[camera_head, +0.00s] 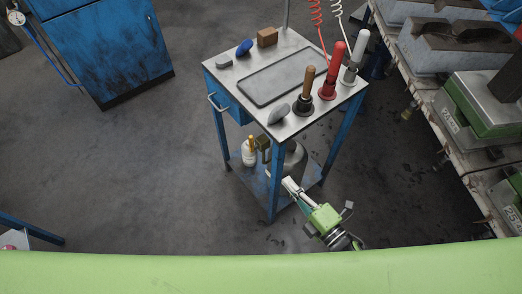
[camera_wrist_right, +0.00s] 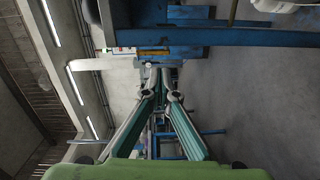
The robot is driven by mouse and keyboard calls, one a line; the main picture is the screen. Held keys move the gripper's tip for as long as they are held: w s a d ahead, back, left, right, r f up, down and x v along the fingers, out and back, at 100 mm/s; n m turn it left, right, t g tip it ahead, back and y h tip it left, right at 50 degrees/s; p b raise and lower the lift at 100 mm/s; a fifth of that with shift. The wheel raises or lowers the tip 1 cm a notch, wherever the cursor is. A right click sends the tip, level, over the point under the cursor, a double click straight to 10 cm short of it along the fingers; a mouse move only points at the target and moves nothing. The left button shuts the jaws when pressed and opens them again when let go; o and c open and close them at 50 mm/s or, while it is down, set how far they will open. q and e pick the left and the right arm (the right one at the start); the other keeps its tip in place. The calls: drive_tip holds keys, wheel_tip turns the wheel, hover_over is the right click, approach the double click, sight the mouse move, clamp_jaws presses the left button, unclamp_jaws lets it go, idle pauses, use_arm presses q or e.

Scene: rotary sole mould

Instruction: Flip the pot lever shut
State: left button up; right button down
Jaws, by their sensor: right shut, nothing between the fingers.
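A grey rounded vessel (camera_head: 296,159), which looks like the pot, stands on the lower shelf of the blue trolley. The tabletop and a front leg partly hide it. I cannot make out its lever. My right gripper (camera_head: 288,184) is in front of the trolley, near the vessel and the front leg; I cannot tell if it touches either. In the right wrist view its fingers (camera_wrist_right: 166,76) come together at the tips with nothing between them. My left gripper shows in neither view.
The trolley's metal top (camera_head: 231,76) bears a tray, red, white and wooden-handled tools and small blocks. A white bottle (camera_head: 249,155) stands on the lower shelf. A bench with green moulds (camera_head: 482,107) is at right, a blue cabinet (camera_head: 105,48) at upper left.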

sight(252, 143)
drive_tip(key=shift+s+a+r+n+y, duration=0.1)
drive_tip(key=shift+a+r+n+y, duration=0.2)
drive_tip(key=shift+r, duration=0.3)
drive_tip(key=shift+s+a+r+n+y, duration=0.1)
drive_tip(key=shift+a+r+n, duration=0.05)
drive_tip(key=shift+r+n, duration=0.35)
drive_tip(key=shift+w, duration=0.15)
drive_tip(key=b+x, duration=0.2)
drive_tip(key=x, duration=1.2)
drive_tip(key=shift+r, duration=0.1)
